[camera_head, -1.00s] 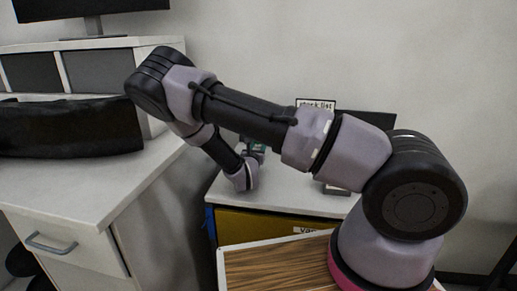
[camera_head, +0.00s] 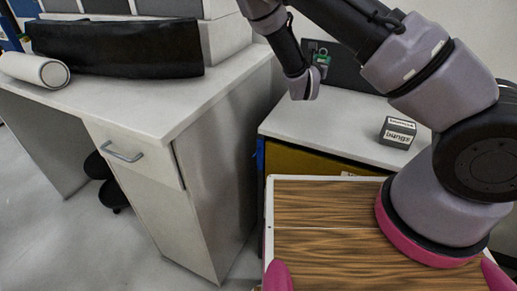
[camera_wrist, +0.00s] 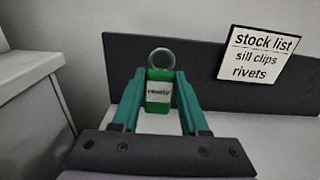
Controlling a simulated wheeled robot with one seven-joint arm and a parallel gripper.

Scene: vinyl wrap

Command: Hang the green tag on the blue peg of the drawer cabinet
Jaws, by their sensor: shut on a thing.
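The green tag (camera_wrist: 158,97) with a metal ring (camera_wrist: 162,58) at its top stands upright between the teal fingers of my gripper (camera_wrist: 158,88) in the wrist view. The fingers are shut on it. In the head view the tag (camera_head: 322,59) is a small green patch beyond my wrist, above the back of the low drawer cabinet (camera_head: 325,118). This cabinet has a white top and a yellow drawer front (camera_head: 300,160). A thin blue piece (camera_head: 260,155) shows at its left edge; I cannot tell whether it is the peg.
A dark box (camera_head: 397,133) labelled "bungs" sits on the cabinet top. A dark panel (camera_wrist: 205,68) with a "stock list" card (camera_wrist: 260,55) stands behind the tag. A white desk (camera_head: 130,95) is on the left, with a gap before the cabinet. The cabinet top's front is clear.

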